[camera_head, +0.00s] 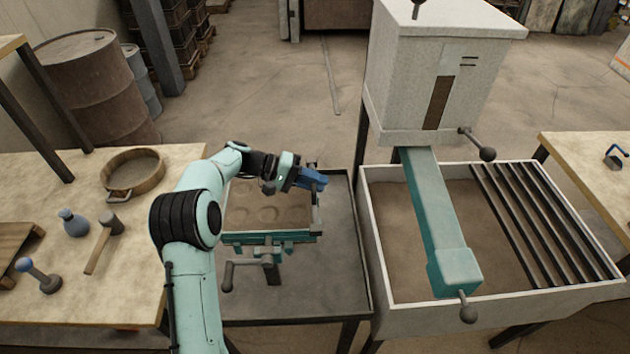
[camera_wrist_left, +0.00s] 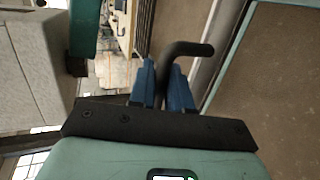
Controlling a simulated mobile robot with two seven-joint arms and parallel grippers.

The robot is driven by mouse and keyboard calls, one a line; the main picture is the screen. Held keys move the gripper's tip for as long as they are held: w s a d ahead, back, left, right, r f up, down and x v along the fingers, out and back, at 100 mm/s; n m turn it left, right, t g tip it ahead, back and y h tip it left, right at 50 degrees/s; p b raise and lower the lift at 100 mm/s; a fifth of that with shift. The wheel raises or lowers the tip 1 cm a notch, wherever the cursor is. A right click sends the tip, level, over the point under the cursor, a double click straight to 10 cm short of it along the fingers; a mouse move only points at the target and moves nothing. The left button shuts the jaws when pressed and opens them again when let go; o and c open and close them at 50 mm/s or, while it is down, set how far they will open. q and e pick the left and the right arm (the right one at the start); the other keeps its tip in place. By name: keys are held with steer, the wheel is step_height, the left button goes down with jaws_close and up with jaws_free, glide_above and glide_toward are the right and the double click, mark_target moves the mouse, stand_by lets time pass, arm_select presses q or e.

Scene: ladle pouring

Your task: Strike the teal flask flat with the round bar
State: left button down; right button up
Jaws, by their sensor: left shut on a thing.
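The teal flask (camera_head: 262,238) stands on a dark metal table in the head view, with brown sand inside that shows rounded marks on top. My left gripper (camera_head: 314,180) is at the flask's far right corner, its blue fingers shut. In the left wrist view the fingers (camera_wrist_left: 162,82) close on a dark round bar (camera_wrist_left: 186,48) with a bent end. Most of the bar is hidden in the head view, and I cannot tell whether it touches the sand. My left forearm covers the flask's left side. My right gripper is not in view.
A crank handle (camera_head: 228,276) sticks out at the flask's near side. A tall grey hopper with a teal chute (camera_head: 436,205) stands over a sand bin (camera_head: 400,318) at right.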

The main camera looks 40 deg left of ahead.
arm_select(q)
steer(key=shift+f+b, duration=0.65)
steer(key=shift+f, duration=0.25)
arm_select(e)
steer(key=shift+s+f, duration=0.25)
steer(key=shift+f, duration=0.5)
arm_select(q)
steer(key=shift+s+a, duration=1.6)
steer(key=shift+a, duration=0.3)
steer(key=shift+s+a, duration=1.45)
steer(key=shift+a, duration=0.25)
steer(key=shift+s+a+p, duration=0.3)
steer(key=shift+s+a, duration=1)
steer(key=shift+a, duration=0.25)
steer(key=shift+s+a+p, duration=0.75)
steer(key=shift+s+a, duration=0.9)
steer(key=shift+a, duration=0.25)
steer(key=shift+s+a+p, duration=0.7)
steer(key=shift+s+a, duration=0.3)
steer(key=shift+a, duration=0.2)
steer(key=shift+s+a+p, duration=0.7)
steer(key=shift+s+a, duration=0.25)
steer(key=shift+a, duration=0.2)
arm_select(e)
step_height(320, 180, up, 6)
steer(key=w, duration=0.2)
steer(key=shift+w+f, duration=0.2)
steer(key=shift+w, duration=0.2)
